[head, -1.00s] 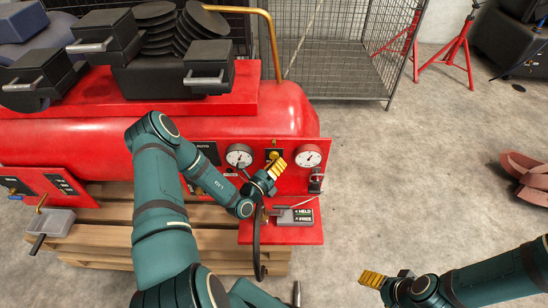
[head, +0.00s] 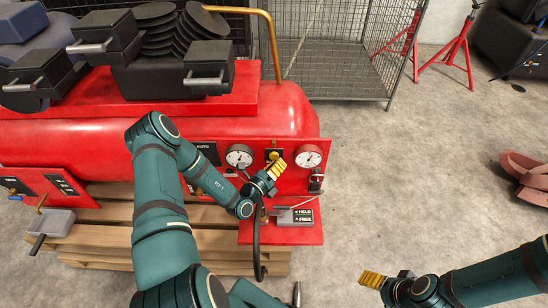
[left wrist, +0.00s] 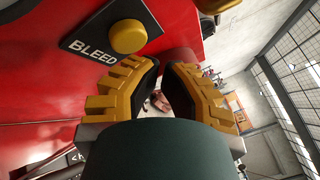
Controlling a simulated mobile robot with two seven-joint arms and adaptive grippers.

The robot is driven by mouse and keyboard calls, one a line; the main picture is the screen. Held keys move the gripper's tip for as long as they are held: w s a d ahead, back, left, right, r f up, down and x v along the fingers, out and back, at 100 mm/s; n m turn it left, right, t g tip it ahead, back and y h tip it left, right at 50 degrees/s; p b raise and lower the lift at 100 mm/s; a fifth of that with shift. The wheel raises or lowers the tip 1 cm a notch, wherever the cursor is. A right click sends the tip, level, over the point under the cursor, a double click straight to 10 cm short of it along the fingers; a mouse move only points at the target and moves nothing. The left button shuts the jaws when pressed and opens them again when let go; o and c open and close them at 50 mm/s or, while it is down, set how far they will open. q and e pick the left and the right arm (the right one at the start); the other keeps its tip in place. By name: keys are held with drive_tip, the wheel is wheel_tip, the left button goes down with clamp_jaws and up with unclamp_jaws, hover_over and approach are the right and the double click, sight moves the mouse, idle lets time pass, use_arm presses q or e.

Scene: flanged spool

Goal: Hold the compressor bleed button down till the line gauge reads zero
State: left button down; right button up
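The yellow bleed button (head: 274,154) is on the red compressor panel between two white dial gauges, the left one (head: 239,155) and the right one (head: 309,156). Their readings are too small to tell. In the left wrist view the round button (left wrist: 128,36) stands out above a black BLEED plate (left wrist: 95,45). My left gripper (head: 279,166) is just below the button in the head view. In the wrist view its fingers (left wrist: 162,68) have a gap between them, hold nothing, and do not cover the button. My right gripper (head: 371,279) is over the floor, away from the panel.
A black hose (head: 258,245) hangs by the ledge. Wooden pallets (head: 105,225) lie under the red tank (head: 60,140). A wire cage (head: 335,60) stands behind.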

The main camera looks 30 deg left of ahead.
idle(0.3)
use_arm(q)
drive_tip(key=shift+w+a, duration=0.2)
drive_tip(key=shift+w, duration=0.15)
drive_tip(key=shift+w+a, duration=0.3)
drive_tip(key=shift+w, duration=0.15)
idle(1.5)
drive_tip(key=shift+s+d, duration=0.1)
drive_tip(key=shift+s, duration=0.05)
idle(1.4)
drive_tip(key=shift+s+d+p, duration=0.4)
drive_tip(key=shift+s+p, duration=0.1)
drive_tip(key=shift+s, duration=0.15)
drive_tip(key=shift+s+d+p, duration=0.35)
drive_tip(key=shift+s+d, duration=0.1)
drive_tip(key=shift+s, duration=0.25)
drive_tip(key=shift+s+d+p, duration=0.35)
drive_tip(key=shift+s+d, duration=0.05)
drive_tip(key=shift+s, duration=0.35)
drive_tip(key=shift+s+d+p, duration=0.35)
drive_tip(key=shift+s+d, duration=0.1)
drive_tip(key=shift+s, duration=0.25)
